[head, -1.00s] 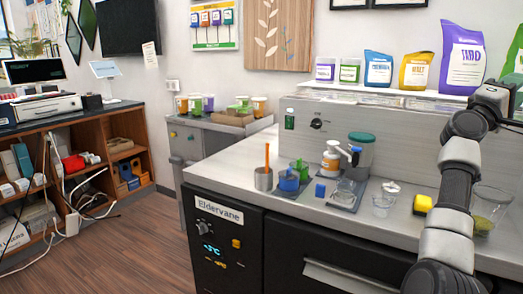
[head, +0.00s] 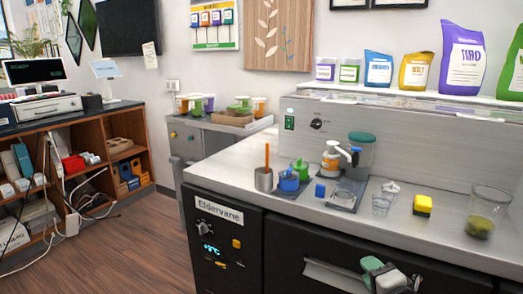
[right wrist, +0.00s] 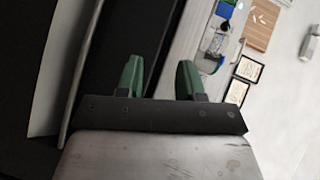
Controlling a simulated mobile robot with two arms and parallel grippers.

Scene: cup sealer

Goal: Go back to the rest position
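My right gripper (head: 377,268) shows low in the head view, in front of the counter's dark front panel and below the worktop edge. In the right wrist view, its two green fingers (right wrist: 160,72) stand apart with nothing between them. My left gripper is not in either view. The steel counter (head: 235,165) carries a clear cup with green contents (head: 481,228) at the right, standing upright and apart from the gripper.
A yellow block (head: 422,205), small clear cups (head: 381,205), a blue item (head: 289,182) and a steel cup with an orange handle (head: 263,180) stand on the worktop. A panel handle (head: 338,277) is close to the gripper.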

